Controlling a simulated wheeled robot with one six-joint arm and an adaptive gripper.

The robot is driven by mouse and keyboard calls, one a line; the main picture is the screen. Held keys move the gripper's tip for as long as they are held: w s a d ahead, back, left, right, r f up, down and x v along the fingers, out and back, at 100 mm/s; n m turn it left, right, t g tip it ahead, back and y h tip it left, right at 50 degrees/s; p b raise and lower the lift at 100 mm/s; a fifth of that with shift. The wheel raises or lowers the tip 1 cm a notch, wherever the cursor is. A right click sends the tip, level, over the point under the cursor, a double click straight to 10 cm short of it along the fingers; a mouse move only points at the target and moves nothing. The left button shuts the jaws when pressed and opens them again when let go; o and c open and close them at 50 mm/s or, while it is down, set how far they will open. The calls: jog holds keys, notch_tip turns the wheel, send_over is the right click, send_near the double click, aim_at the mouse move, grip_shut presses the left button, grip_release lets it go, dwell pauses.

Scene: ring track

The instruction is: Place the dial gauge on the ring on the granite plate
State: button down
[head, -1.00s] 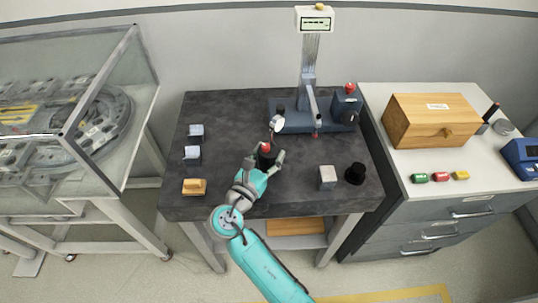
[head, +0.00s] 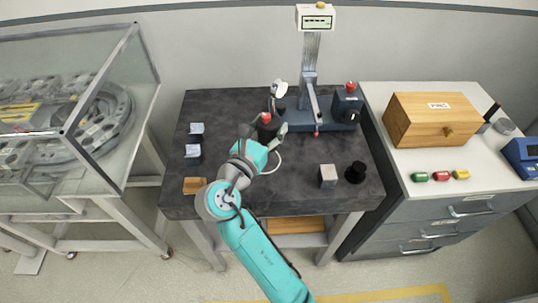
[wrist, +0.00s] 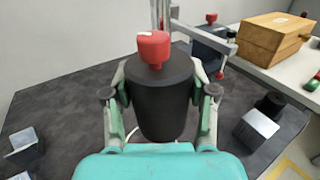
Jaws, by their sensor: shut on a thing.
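The dial gauge has a round pale dial (head: 278,88) above a dark cylindrical base with a red knob (head: 266,118). My gripper (head: 265,132) is shut on the dark base, with a finger on each side. The wrist view shows the base (wrist: 160,95) upright between the fingers, the red knob on top. The dark granite plate (head: 220,118) lies under it. A thin white ring (head: 281,164) shows on the plate, in front of and slightly right of the base. My gripper hides part of it. The gap between base and plate is hard to judge.
A measuring stand (head: 311,65) rises at the plate's back. A metal cube (head: 327,176) and a black part (head: 356,172) stand front right. Two small blocks (head: 193,151) and a yellowish block (head: 194,185) are left. A wooden box (head: 420,118) is on the right cabinet.

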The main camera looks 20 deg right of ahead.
jog(key=shift+f, duration=4.8)
jog(key=shift+f, duration=0.15)
jog(key=shift+c, duration=1.7)
grip_release()
jog(key=shift+f, duration=0.1)
jog(key=v, duration=1)
jog(key=shift+s+a, duration=0.25)
jog(key=shift+s, duration=0.1)
